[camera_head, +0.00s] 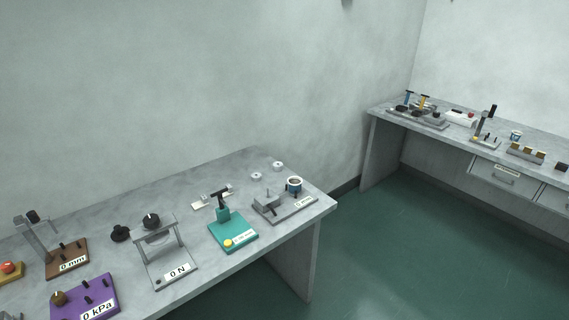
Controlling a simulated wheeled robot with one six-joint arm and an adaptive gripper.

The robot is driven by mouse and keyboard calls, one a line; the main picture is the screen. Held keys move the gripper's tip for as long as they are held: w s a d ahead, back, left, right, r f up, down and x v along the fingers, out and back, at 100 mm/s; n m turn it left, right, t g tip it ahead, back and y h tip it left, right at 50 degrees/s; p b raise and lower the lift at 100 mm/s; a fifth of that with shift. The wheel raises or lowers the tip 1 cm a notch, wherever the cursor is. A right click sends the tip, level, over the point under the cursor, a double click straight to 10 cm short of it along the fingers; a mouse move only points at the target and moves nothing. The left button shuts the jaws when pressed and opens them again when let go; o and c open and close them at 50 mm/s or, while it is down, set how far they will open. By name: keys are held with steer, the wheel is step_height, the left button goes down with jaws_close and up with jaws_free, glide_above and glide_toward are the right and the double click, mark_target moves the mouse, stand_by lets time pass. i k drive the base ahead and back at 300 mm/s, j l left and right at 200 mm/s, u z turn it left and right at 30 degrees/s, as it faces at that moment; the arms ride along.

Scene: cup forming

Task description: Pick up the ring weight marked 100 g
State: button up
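Two small pale ring-shaped pieces lie near the back right of the near bench: a nearer ring (256,176) and a farther ring (278,166). They lie apart from each other, flat on the bench top. Any marking on them is too small to read, so I cannot tell which is 100 g. My gripper cannot be made out in this view; only a small dark shape shows at the top edge, and I cannot tell what it is.
The near bench (190,176) carries a grey fixture with a cup (295,184), a teal fixture (233,232), a "0 N" stand (160,258), a purple "0 kPa" block (78,304) and a brown "0 mm" block (66,262). Another bench (380,110) stands right. Green floor between is clear.

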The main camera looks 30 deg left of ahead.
mark_target(256, 177)
steer(key=i+j+z, duration=0.1)
steer(key=i, duration=0.5)
steer(key=i+j, duration=0.15)
steer(key=i, duration=0.5)
steer(key=i+j+z, duration=0.15)
steer(key=i, duration=0.45)
